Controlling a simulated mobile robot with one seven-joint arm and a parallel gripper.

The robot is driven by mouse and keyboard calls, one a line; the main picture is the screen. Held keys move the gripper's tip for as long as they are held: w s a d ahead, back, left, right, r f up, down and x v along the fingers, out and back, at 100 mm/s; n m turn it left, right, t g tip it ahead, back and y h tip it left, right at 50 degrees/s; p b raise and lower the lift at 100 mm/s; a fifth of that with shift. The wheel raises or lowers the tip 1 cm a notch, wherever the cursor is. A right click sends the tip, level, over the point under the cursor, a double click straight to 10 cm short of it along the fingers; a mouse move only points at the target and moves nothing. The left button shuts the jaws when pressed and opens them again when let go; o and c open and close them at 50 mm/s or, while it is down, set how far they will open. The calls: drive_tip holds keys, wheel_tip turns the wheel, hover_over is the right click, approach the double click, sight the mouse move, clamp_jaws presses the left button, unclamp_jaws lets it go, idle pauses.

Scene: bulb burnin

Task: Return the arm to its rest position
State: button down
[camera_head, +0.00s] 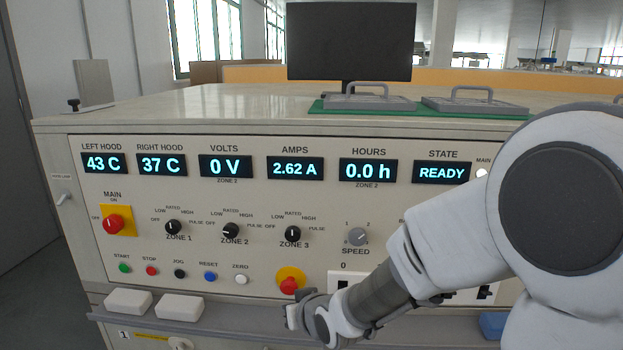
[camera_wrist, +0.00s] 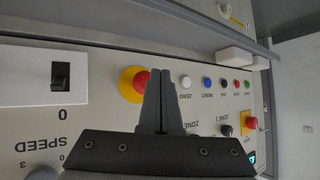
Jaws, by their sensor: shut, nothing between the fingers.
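My arm reaches in from the right in the head view, bent in front of the control panel (camera_head: 130,225). My gripper's fingers show in the wrist view (camera_wrist: 160,95), shut and empty, with their tips close together. In the wrist view the panel appears rotated, and the fingers overlap the area beside the red emergency button (camera_wrist: 134,84) on its yellow base. The head view shows this button (camera_head: 289,284) just above my wrist. I cannot tell whether the fingers touch the panel. My arm hides the panel's lower right part.
A grey ledge (camera_head: 245,330) runs below the panel and holds two white blocks (camera_head: 128,301) at left. A red main switch (camera_head: 113,224) and several knobs stick out. Lidded plates (camera_head: 367,102) lie on the green mat, before a dark monitor (camera_head: 350,40). Open floor shows at left.

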drive_tip(key=s+d+r+m+g+h, duration=0.1)
drive_tip(key=s+d+r+h, duration=0.2)
drive_tip(key=s+d+r, duration=0.3)
drive_tip(key=s+d+r+m+g+h, duration=0.1)
drive_tip(key=s+d+r+h, duration=0.2)
drive_tip(key=d, duration=0.6)
drive_tip(key=s+d+r+m+g+y+p, duration=0.1)
drive_tip(key=s+d+r, duration=0.1)
drive_tip(key=s, duration=0.5)
drive_tip(key=s+d+r+m+g, duration=0.1)
drive_tip(key=s+r, duration=0.1)
drive_tip(key=s, duration=0.6)
wheel_tip(320, 180, up, 23)
drive_tip(key=p, duration=2.3)
drive_tip(key=shift+w+d+r+p, duration=0.2)
drive_tip(key=shift+w+p, duration=0.1)
drive_tip(key=shift+p, duration=0.05)
